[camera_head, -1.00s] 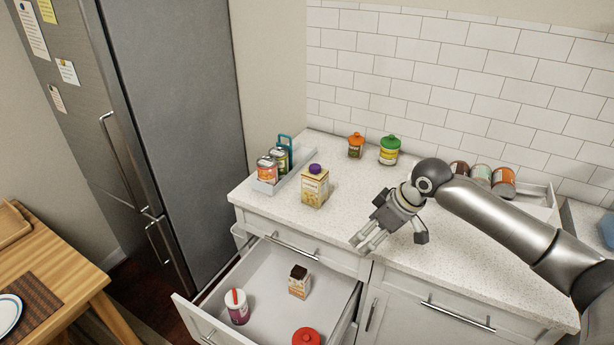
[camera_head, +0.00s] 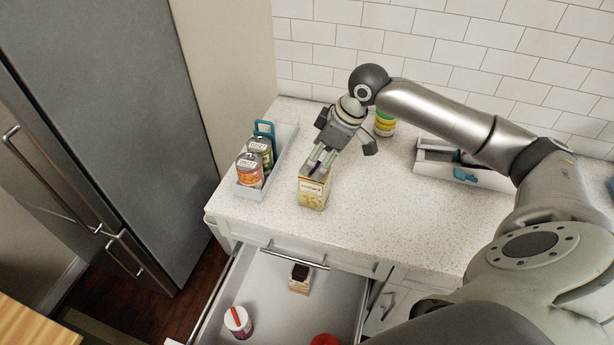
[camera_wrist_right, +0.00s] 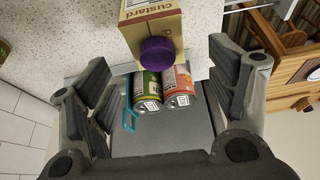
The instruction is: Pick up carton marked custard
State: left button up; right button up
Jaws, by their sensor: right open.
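The custard carton (camera_head: 313,193) is a yellow and cream box standing upright on the counter, near its front edge. Its label "custard" and purple cap show in the right wrist view (camera_wrist_right: 150,28). My right gripper (camera_head: 320,165) points down at the carton's top, and its fingers hide the cap in the head view. In the right wrist view the gripper (camera_wrist_right: 158,70) is open, with the cap between the fingertips and clear space on both sides. My left gripper is not in view.
A grey caddy (camera_head: 282,158) with a teal handle and cans (camera_head: 249,170) stands left of the carton. A yellow jar (camera_head: 385,123) is behind my gripper. Another teal-handled caddy (camera_head: 470,175) is at right. Below, an open drawer (camera_head: 265,300) holds several items.

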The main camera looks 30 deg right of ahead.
aim_at(310, 174)
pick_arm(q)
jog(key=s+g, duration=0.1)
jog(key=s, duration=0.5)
pick_arm(e)
notch_tip(310, 174, down, 2)
jog(key=shift+s+f, duration=0.1)
jog(key=shift+w+a+f, duration=0.1)
jog(key=shift+w+f, duration=0.1)
jog(key=shift+f, duration=0.1)
jog(key=p+x, duration=0.2)
jog(key=x, duration=0.2)
jog(key=shift+w+f+p, duration=0.1)
jog(key=shift+w+p, duration=0.1)
jog(key=shift+p, duration=0.15)
jog(key=shift+w+f, duration=0.1)
jog(key=shift+f, duration=0.6)
jog(key=shift+a, duration=0.1)
jog(key=shift+c, duration=0.7)
jog(key=c, duration=1.2)
jog(key=shift+r, duration=0.15)
jog(key=shift+c, duration=0.8)
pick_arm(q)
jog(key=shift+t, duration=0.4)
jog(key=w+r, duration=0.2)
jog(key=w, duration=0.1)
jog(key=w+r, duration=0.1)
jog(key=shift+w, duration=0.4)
